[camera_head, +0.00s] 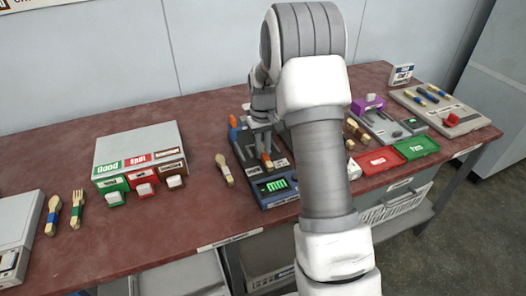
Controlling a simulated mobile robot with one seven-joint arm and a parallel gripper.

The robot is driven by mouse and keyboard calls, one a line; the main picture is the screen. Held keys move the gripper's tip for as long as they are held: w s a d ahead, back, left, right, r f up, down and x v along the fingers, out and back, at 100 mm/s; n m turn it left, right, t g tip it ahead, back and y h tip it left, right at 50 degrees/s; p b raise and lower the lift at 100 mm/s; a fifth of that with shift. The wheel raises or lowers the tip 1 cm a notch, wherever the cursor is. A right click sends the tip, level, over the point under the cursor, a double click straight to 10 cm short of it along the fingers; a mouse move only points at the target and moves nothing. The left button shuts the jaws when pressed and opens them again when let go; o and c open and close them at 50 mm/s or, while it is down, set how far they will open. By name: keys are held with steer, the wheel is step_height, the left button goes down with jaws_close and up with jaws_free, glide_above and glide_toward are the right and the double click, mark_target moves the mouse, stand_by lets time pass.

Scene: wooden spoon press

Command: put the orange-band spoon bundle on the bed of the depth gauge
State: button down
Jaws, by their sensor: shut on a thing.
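My gripper (264,148) points down over the depth gauge (276,187), a dark device with a blue front and a lit green "mm" display. My gripper is shut on the orange-band spoon bundle (267,160), of which a small orange and wooden part shows below the fingers. The bundle is at the gauge's bed, just behind the display. I cannot tell whether it touches the bed. My arm hides the right side of the gauge.
A button box (138,150) stands further left, with a blue-band spoon (52,215) and green-band fork (77,212). Red (380,161) and green (415,147) trays are right.

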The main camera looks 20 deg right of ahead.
steer(key=shift+f, duration=0.1)
steer(key=shift+f, duration=0.15)
steer(key=c, duration=0.8)
jaws_free()
steer(key=shift+c, duration=0.2)
